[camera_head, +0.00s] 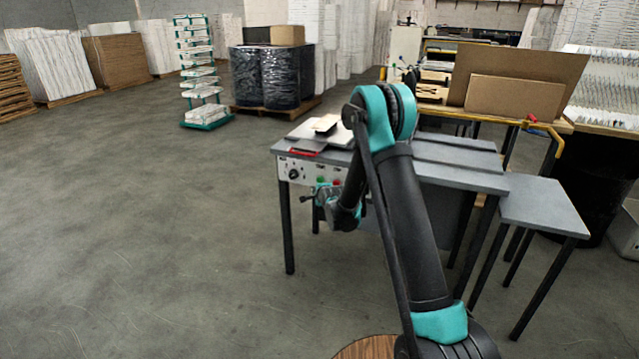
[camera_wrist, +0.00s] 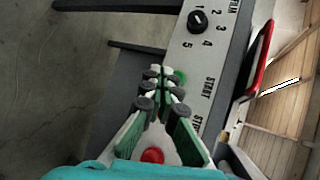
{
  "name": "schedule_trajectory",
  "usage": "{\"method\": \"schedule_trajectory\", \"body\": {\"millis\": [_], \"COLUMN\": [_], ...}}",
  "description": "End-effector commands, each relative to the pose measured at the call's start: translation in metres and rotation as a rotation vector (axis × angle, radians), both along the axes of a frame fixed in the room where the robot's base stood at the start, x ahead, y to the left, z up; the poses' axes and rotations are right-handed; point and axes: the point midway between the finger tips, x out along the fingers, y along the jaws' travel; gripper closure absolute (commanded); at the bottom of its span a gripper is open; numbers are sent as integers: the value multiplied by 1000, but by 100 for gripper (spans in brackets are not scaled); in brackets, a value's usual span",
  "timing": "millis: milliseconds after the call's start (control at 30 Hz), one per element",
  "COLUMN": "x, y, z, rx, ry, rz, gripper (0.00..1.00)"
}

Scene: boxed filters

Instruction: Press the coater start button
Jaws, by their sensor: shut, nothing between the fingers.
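The control panel (camera_head: 306,170) is the light front face of the grey machine. In the wrist view the panel has a black dial (camera_wrist: 198,21) and START lettering. A green button (camera_wrist: 179,77) shows just beside my fingertips, partly hidden by them. A red round button (camera_wrist: 152,155) shows between the finger bases. My gripper (camera_wrist: 160,74) is shut and empty, its tips close to the green button; I cannot tell if they touch it. In the head view my gripper (camera_head: 308,199) is in front of the panel, just below the buttons.
A red-edged item (camera_head: 307,147) and papers lie on the machine top above the panel. A lower grey side table (camera_head: 545,205) stands at right. Cardboard sheets (camera_head: 515,97) stand behind. The floor at left is clear up to a green rack (camera_head: 203,80).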

Motion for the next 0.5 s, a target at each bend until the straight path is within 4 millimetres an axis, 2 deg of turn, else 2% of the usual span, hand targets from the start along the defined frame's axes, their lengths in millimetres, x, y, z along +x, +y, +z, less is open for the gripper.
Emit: {"method": "schedule_trajectory", "body": {"millis": [200, 500], "x": [15, 18], "y": [23, 27], "z": [-21, -24], "rx": [111, 139], "ry": [-10, -12], "rz": [-32, -39], "gripper": [100, 100]}}
